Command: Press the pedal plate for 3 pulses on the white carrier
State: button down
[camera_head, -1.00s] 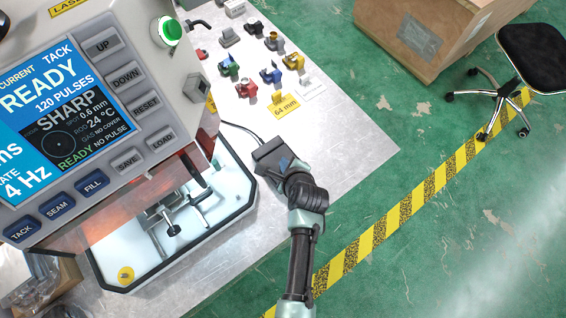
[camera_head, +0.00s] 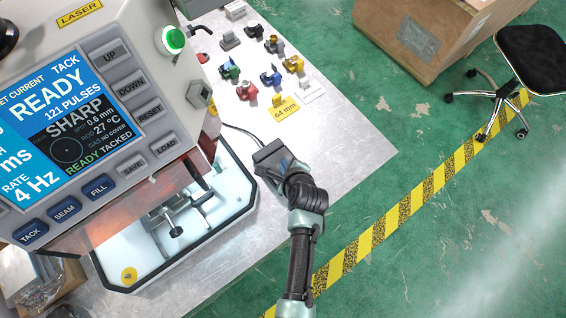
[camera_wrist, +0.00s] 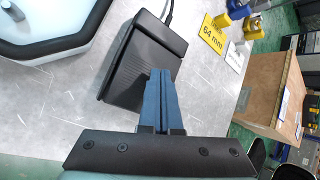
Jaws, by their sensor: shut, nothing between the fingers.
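The black pedal plate (camera_wrist: 146,52) lies on the grey bench with a cable running from its far end. It also shows in the head view (camera_head: 264,153), partly behind my gripper. My gripper (camera_wrist: 160,76) is shut and empty, its blue fingertips over the near right part of the pedal. I cannot tell whether they touch it. The laser machine's screen (camera_head: 70,110) reads READY, TACK, 121 PULSES, 27 °C and READY TACKED. Under the machine, a clamp fixture (camera_head: 175,222) stands in the lit white chamber. I cannot make out a white carrier there for sure.
Several coloured small carriers (camera_head: 270,75) stand at the back of the bench beside a yellow 64 mm card (camera_head: 284,107). A green-lit button (camera_head: 173,40) is on the machine.

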jog(key=shift+w+r, duration=0.1)
jog(key=shift+r, duration=0.25)
jog(key=r+p, duration=0.5)
jog(key=shift+w+a, duration=0.2)
jog(key=shift+f, duration=0.1)
dwell(2.4)
